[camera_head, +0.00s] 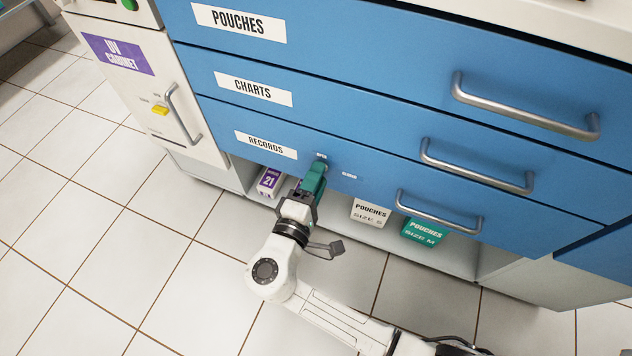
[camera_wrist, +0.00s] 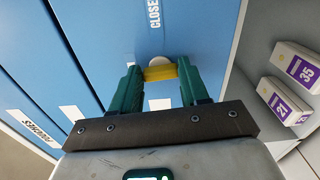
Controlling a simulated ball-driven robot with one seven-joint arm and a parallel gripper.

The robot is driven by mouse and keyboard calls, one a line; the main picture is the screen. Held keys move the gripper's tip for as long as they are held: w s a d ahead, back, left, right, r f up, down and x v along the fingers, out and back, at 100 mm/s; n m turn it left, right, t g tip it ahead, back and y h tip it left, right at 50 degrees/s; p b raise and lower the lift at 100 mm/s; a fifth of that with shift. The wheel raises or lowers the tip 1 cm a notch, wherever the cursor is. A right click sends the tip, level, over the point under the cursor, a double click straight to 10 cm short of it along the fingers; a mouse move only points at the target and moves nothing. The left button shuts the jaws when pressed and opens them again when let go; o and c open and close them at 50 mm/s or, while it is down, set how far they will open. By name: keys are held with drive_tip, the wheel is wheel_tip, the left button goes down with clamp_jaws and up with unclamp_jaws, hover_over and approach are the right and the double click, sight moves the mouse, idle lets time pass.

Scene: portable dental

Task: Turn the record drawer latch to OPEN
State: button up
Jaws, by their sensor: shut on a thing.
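The records drawer (camera_head: 380,178) is the lowest blue drawer, marked RECORDS, and it looks shut. Its latch is a yellow bar (camera_wrist: 160,73) lying crosswise in the wrist view. My gripper (camera_wrist: 160,80) has its green fingers on the two ends of this bar, shut on it. A label whose visible part reads CLOSE (camera_wrist: 153,13) is on the drawer front beyond the latch. In the head view my gripper (camera_head: 318,168) is at the drawer front and hides the latch. Two small labels flank it there, too small to read.
The drawer's handle (camera_head: 440,213) is to the right. Boxes marked POUCHES, one white (camera_head: 370,212) and one green (camera_head: 425,231), stand on the open shelf below. A purple-and-white box (camera_head: 269,181) is at its left. A white cabinet (camera_head: 140,85) stands left. The tiled floor is clear.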

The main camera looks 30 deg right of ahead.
drive_tip(key=shift+m, duration=0.5)
drive_tip(key=o, duration=1.1)
drive_tip(key=shift+c, duration=0.2)
drive_tip(key=p+v, duration=0.2)
drive_tip(key=v, duration=0.8)
drive_tip(key=shift+s+a, duration=0.25)
drive_tip(key=shift+a, duration=0.05)
